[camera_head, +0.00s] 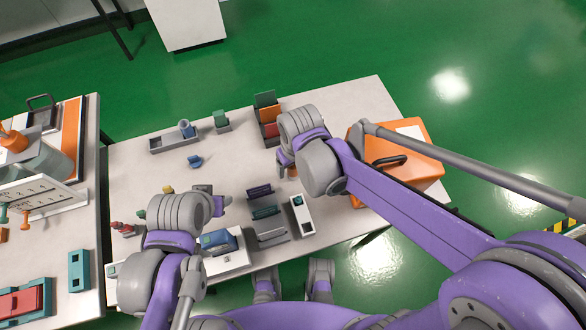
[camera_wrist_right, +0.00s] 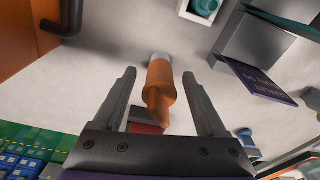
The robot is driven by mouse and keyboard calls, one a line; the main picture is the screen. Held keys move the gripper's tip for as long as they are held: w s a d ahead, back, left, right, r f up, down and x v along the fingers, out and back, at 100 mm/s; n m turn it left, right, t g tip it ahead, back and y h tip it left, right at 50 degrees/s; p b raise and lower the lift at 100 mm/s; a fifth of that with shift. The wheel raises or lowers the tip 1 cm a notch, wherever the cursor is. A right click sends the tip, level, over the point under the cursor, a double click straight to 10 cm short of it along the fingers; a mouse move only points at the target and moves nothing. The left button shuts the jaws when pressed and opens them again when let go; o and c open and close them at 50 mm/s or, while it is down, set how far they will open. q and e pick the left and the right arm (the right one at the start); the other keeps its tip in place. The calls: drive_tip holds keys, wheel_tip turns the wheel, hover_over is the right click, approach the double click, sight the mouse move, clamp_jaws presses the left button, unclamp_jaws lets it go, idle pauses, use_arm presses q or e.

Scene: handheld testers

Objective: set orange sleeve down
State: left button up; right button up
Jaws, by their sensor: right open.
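The orange sleeve (camera_wrist_right: 160,90) shows in the right wrist view between the two fingers of my right gripper (camera_wrist_right: 159,76). The gripper is open, with a visible gap on each side of the sleeve. A pale grey end shows at the sleeve's far side, against the white table. In the head view my right gripper (camera_head: 284,160) is over the right part of the table, and only a small orange bit of the sleeve (camera_head: 293,172) shows beneath it. My left gripper (camera_head: 222,200) is over the table's left middle; its fingers are too small to read.
An orange case (camera_head: 425,165) with a dark handle lies right of my right gripper. Purple-labelled grey holders (camera_head: 264,212) and a white box (camera_head: 303,216) stand nearer. An orange and green rack (camera_head: 268,115) stands behind. The table (camera_head: 225,165) is clear around its middle.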

drive_tip(key=shift+f, duration=0.2)
clamp_jaws()
idle(1.3)
